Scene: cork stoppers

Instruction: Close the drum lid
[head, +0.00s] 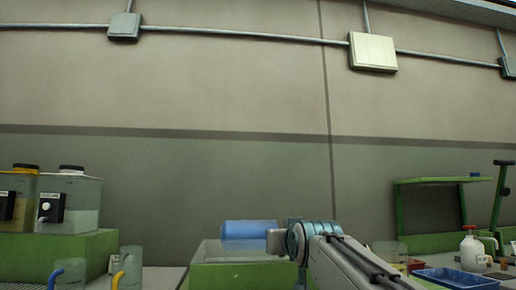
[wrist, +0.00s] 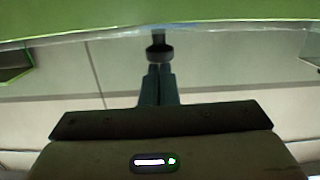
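The drum looks to be the green-bodied unit (head: 243,276) at the bottom centre of the head view, with a clear panel (head: 212,249) and a blue cylinder (head: 250,229) at its top. I cannot tell how far its lid is open. In the wrist view, a green surface with a clear edge (wrist: 70,36) spans the top, and a dark round knob (wrist: 160,51) sticks out from it. My gripper (wrist: 159,70) has its fingers together, just short of the knob; whether they touch it is unclear. Nothing shows between the fingers. In the head view my arm hides the fingertips.
Clear tanks (head: 70,204) with dark caps stand on a green block (head: 60,250) at left. At right are a white bottle (head: 473,250), a blue tray (head: 452,280) and a green stand (head: 402,214). The wall behind is bare below its conduits.

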